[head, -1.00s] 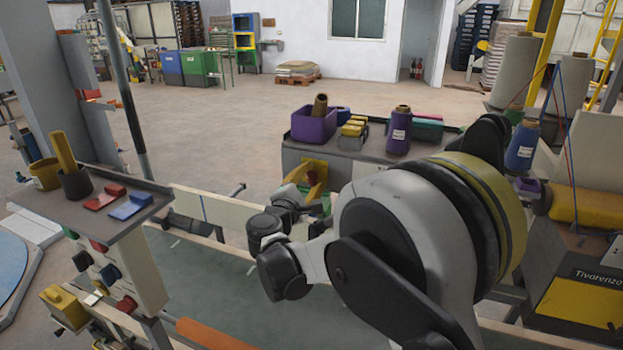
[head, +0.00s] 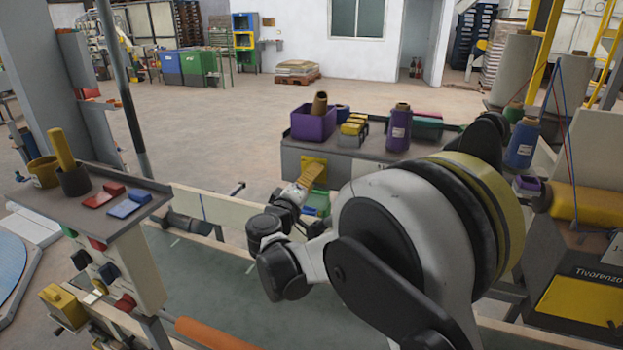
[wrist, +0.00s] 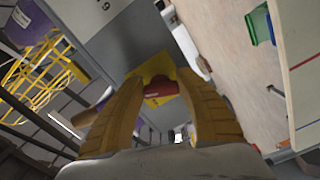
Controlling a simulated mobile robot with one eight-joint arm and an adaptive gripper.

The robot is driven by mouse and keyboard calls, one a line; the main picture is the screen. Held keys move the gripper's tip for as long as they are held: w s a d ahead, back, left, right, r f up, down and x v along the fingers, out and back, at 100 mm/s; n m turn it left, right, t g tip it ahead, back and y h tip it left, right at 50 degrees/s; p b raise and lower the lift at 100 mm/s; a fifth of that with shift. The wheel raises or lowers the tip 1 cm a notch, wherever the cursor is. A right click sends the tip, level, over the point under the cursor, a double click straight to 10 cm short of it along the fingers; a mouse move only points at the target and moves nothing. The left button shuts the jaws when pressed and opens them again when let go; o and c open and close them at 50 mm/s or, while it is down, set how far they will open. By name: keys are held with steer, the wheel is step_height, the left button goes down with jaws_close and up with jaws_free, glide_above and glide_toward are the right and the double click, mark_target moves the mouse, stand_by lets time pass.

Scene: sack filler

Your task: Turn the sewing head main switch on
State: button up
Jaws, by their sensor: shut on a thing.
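The main switch is a red knob (wrist: 162,87) on a yellow plate (wrist: 157,100), on the front of a grey cabinet. The plate also shows in the head view (head: 317,164), above my fingertips. My gripper (wrist: 162,80) has its two yellow fingers on either side of the red knob and is shut on it. In the head view my gripper (head: 309,176) reaches the cabinet front with its fingers seen edge-on, one behind the other. The knob is hidden there behind the fingers. Its exact angle is hard to tell.
The cabinet top (head: 362,153) carries a purple bin (head: 313,124), yellow spools and a purple thread cone (head: 397,131). A green bin (head: 318,203) sits below the plate. A conveyor (head: 200,262) runs beneath my arm. A control post with several switches (head: 115,265) stands at left.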

steer(key=shift+a+m, duration=0.1)
steer(key=shift+m, duration=2.1)
steer(key=o, duration=1.2)
steer(key=shift+f, duration=0.1)
steer(key=v, duration=1.2)
